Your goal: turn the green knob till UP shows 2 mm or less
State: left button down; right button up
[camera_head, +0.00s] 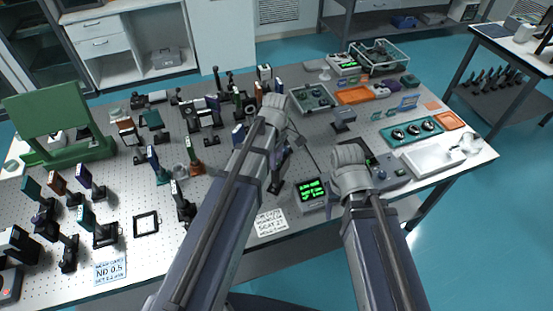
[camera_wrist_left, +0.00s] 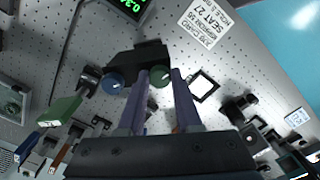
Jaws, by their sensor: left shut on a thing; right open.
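The green knob (camera_wrist_left: 159,76) is on a dark mount (camera_wrist_left: 140,58) on the perforated table, beside a blue knob (camera_wrist_left: 113,82). My left gripper (camera_wrist_left: 159,80) is shut on the green knob, with one finger on each side of it. In the head view my left arm covers most of this spot. The readout box (camera_head: 311,190) shows several green lines, too small to read surely. In the left wrist view its screen (camera_wrist_left: 125,8) is cut off by the top edge, and part of a number shows. My right gripper (camera_head: 352,172) is over the table to the right, its fingers mostly hidden.
A seat card (camera_head: 270,222) lies at the table's front edge and a black square frame (camera_head: 146,223) lies to its left. Several optics on posts crowd the left half. A grey control box (camera_head: 388,172) stands beside my right wrist. A teal tray (camera_head: 411,132) lies further right.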

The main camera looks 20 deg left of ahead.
pick_arm(q)
jog(key=c, duration=0.6)
grip_release()
jog(key=shift+r, duration=0.1)
notch_tip(320, 180, up, 8)
jog(key=p, duration=0.8)
jog(key=shift+f, duration=0.2)
